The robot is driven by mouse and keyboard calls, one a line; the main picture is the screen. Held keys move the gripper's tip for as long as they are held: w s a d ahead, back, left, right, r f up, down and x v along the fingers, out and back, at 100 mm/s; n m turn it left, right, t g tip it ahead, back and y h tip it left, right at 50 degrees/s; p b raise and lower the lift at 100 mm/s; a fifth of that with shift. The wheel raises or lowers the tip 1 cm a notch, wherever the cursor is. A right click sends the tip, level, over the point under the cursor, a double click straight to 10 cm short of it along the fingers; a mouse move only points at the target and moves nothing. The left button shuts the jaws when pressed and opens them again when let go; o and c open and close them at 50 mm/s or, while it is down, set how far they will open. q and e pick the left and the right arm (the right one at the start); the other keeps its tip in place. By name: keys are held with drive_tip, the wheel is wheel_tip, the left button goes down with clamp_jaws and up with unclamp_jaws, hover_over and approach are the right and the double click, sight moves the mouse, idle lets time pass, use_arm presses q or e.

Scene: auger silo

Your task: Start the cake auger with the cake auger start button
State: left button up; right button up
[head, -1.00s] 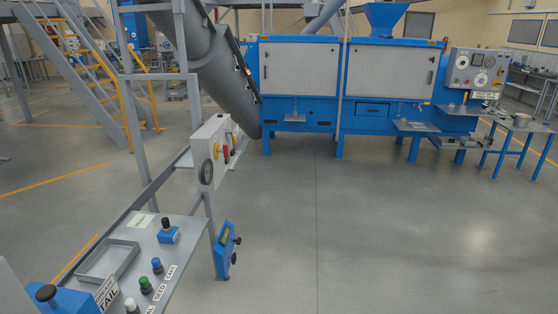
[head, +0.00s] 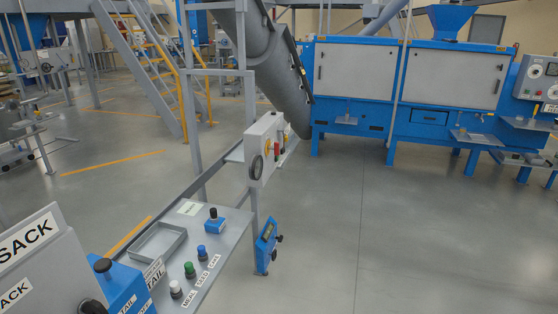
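No button labelled as the cake auger start button is readable. A large grey auger tube (head: 268,65) slopes down toward the right in the middle left. In front of it a pale control box (head: 264,148) on a post carries a black round dial, a yellow round part, and small red and green controls; their lettering is too small to read. On a grey shelf below, a blue knob-like piece (head: 201,252) stands by a CAKE label (head: 214,262), with a green one (head: 189,270) and a white one (head: 175,289) by SEED and MEAL labels. Neither gripper is in view.
A blue machine (head: 400,85) with a hopper and a panel (head: 538,78) stands at the back right. A grey SACK-labelled box (head: 45,270) and a blue box (head: 125,290) are near at lower left. A blue device (head: 267,246) hangs by the post. Open floor (head: 420,240) lies right.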

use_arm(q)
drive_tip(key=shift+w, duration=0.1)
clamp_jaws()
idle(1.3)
